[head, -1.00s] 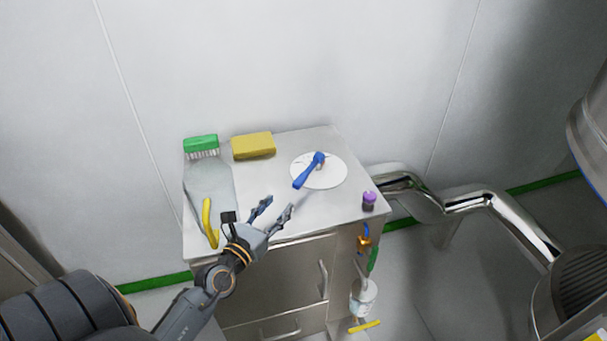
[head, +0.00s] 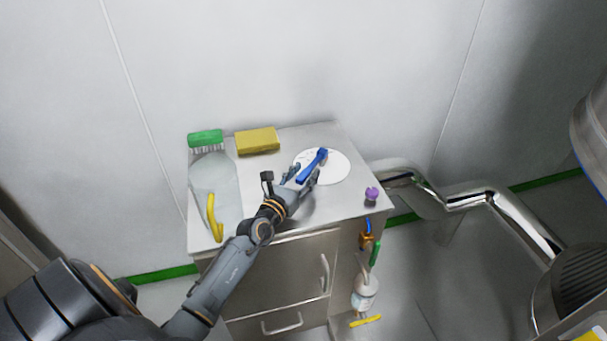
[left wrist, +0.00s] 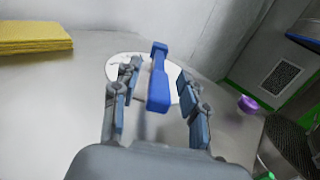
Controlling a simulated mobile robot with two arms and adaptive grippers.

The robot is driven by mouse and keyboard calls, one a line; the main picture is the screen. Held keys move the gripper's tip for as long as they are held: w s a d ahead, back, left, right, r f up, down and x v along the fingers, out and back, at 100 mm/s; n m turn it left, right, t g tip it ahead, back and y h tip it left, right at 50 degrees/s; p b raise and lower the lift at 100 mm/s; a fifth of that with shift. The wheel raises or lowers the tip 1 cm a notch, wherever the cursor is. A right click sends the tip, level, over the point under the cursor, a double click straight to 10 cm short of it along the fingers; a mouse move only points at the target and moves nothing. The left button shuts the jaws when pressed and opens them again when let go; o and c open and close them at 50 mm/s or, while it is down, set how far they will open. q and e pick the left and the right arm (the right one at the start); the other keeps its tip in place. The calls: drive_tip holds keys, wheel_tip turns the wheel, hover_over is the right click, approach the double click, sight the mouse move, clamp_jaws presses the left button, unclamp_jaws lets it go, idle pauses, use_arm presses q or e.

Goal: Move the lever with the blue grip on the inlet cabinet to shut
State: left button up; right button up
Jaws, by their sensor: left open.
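The lever with the blue grip (head: 312,166) stands over a round white plate (head: 335,169) on top of the steel inlet cabinet (head: 320,204). In the head view its grip slants from upper right to lower left. My left gripper (head: 301,177) is open at the near end of the grip. In the left wrist view the blue grip (left wrist: 158,90) lies between the open fingers of my left gripper (left wrist: 157,105), with gaps visible on both sides. The marks on the plate (left wrist: 118,66) are too small to read. My right gripper is not in view.
A green brush (head: 206,138), a yellow sponge (head: 257,141), a yellow-handled item (head: 214,216) and a purple knob (head: 372,193) are on the cabinet top. Small valves and a bottle (head: 364,294) are at its right side. A shiny pipe (head: 480,196) runs right.

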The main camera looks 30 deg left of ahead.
use_arm(q)
clamp_jaws()
